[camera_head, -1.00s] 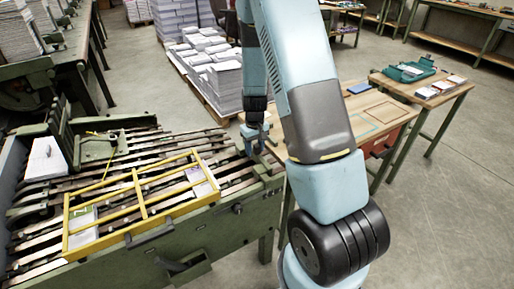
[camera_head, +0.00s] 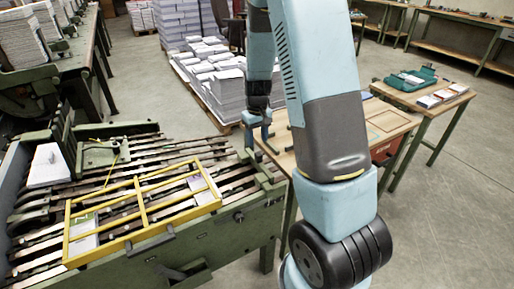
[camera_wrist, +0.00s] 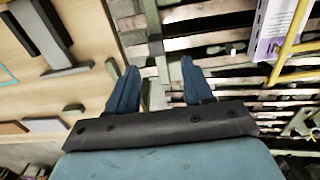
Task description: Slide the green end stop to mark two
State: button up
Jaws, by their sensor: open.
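The green slatted machine bed (camera_head: 225,240) lies at left in the head view. A green block-like piece (camera_head: 264,176) stands at its right end and may be the end stop; I cannot make out mark two. My gripper (camera_head: 257,143) hangs above and just behind this right end, pointing down. In the wrist view my gripper (camera_wrist: 160,78) has its blue fingers spread apart with nothing held between them. Narrow green metal (camera_wrist: 156,48) shows beyond the fingers, between the wooden table and the slats. I cannot tell whether it is the end stop.
A yellow barred frame (camera_head: 140,198) lies over the slats. A wooden table (camera_head: 385,122) adjoins the bed's right end. Paper stacks (camera_head: 215,80) stand on a pallet behind. A side table (camera_head: 440,98) holds a teal tray. Floor at right is clear.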

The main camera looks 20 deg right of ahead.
notch_tip(320, 180, up, 5)
jog(key=shift+f, duration=0.1)
dwell(0.6)
jog(key=s+a+r+t, duration=0.1)
jog(key=s+r, duration=0.4)
jog(key=r, duration=0.3)
jog(key=s+a+r+t, duration=0.1)
jog(key=s+r+t, duration=0.1)
jog(key=s+r, duration=0.45)
jog(key=s+a+r+m+t, duration=0.1)
jog(key=s+r, duration=0.4)
jog(key=s, duration=0.2)
jog(key=s+a+r+t, duration=0.1)
jog(key=s+r, duration=0.4)
jog(key=s, duration=0.3)
jog(key=shift+m+t, duration=0.3)
jog(key=shift+m, duration=0.1)
dwell(1.7)
